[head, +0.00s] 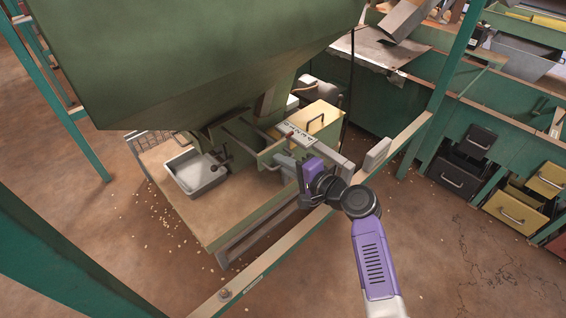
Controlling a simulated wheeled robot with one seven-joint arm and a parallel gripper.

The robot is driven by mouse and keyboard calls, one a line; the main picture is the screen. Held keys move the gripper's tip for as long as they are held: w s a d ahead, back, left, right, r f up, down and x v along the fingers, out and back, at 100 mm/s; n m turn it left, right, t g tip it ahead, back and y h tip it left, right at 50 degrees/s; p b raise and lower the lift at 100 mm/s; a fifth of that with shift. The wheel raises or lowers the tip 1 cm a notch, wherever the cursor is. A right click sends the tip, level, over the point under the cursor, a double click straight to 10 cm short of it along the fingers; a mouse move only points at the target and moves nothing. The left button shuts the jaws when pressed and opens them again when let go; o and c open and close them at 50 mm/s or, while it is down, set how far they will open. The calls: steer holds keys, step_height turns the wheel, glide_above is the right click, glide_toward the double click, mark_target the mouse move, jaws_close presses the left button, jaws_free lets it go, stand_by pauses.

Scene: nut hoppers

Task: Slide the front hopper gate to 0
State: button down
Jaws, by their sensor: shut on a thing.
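The large green hopper (200,50) fills the upper left of the head view. Under its narrow outlet are the gate's metal parts and a pale scale plate (298,135) with dark marks too small to read. My gripper (301,178) is at the right end of this gate mechanism, below the scale plate. It is shut on a part of the gate, likely its handle, which the fingers and wrist mostly hide. The gate's exact position against the scale cannot be read.
A grey tray (194,172) sits on the wooden table (217,219) under the outlet. A long rail (264,262) crosses in front, under my arm. Green posts stand left and right. Nuts litter the floor.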

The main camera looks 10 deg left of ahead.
mark_target(269, 153)
stand_by(0.3)
steer(key=x, duration=0.1)
steer(key=b+x, duration=0.1)
steer(key=x, duration=0.1)
steer(key=b+x, duration=0.1)
steer(key=shift+w+a+r, duration=0.2)
steer(key=shift+w+r, duration=0.05)
steer(key=shift+w+a+r, duration=0.2)
steer(key=shift+w+a, duration=0.05)
steer(key=shift+a, duration=0.05)
steer(key=c, duration=1.5)
jaws_free()
steer(key=shift+a, duration=0.1)
steer(key=shift+c, duration=0.2)
steer(key=p+v, duration=0.3)
steer(key=v, duration=0.4)
steer(key=shift+s+d, duration=0.25)
steer(key=shift+d, duration=0.05)
